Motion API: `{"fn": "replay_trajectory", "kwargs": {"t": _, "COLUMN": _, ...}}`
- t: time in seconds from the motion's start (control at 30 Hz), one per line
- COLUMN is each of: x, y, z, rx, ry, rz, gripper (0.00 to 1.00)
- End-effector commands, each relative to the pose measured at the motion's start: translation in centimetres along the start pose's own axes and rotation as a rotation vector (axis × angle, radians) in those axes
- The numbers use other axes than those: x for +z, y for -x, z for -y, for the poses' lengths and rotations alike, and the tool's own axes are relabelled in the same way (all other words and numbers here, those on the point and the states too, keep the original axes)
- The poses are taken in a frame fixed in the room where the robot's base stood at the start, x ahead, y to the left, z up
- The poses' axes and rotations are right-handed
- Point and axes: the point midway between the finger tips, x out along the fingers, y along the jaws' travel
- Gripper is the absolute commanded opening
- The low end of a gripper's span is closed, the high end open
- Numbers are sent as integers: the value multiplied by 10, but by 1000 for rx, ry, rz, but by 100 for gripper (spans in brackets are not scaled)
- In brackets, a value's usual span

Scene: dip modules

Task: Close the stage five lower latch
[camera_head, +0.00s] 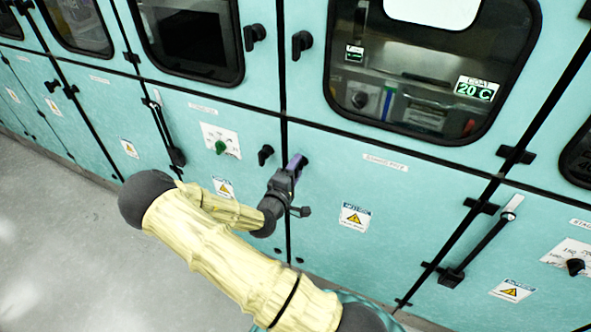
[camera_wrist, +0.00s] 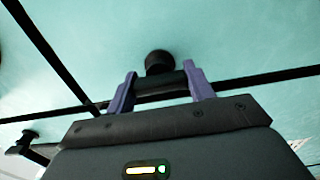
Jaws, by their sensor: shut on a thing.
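The lower latch (camera_wrist: 158,63) is a black handle with a round pivot on a teal door. In the wrist view its bar lies between the two purple fingers of my gripper (camera_wrist: 162,87), which are shut on it. In the head view my gripper (camera_head: 297,163) is at the upper left corner of the lower middle door (camera_head: 340,190), just right of the vertical seam. A bit of the black latch (camera_head: 305,159) shows beside the fingers; the rest is hidden. The label on this door is too small to read surely.
Another black latch (camera_head: 265,154) sits left of the seam, close to my gripper. Two upper latches, left (camera_head: 254,36) and right (camera_head: 302,44), flank the seam above. A windowed door (camera_head: 312,70) is overhead. Grey floor (camera_head: 60,240) is open at the left.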

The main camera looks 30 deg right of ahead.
Motion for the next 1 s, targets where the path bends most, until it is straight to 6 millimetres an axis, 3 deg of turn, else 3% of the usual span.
{"fn": "replay_trajectory", "kwargs": {"t": 0.03, "x": -1, "y": 0, "z": 1, "rx": -2, "ry": 4, "rz": -3, "gripper": 55}}
{"fn": "replay_trajectory", "kwargs": {"t": 0.13, "x": -1, "y": 0, "z": 1, "rx": -2, "ry": 3, "rz": -3, "gripper": 74}}
{"fn": "replay_trajectory", "kwargs": {"t": 0.57, "x": -1, "y": 8, "z": 1, "rx": -1, "ry": 1, "rz": -3, "gripper": 75}}
{"fn": "replay_trajectory", "kwargs": {"t": 0.77, "x": -1, "y": 37, "z": 2, "rx": -2, "ry": 1, "rz": -4, "gripper": 75}}
{"fn": "replay_trajectory", "kwargs": {"t": 1.0, "x": 0, "y": 84, "z": 2, "rx": -1, "ry": 2, "rz": -1, "gripper": 75}}
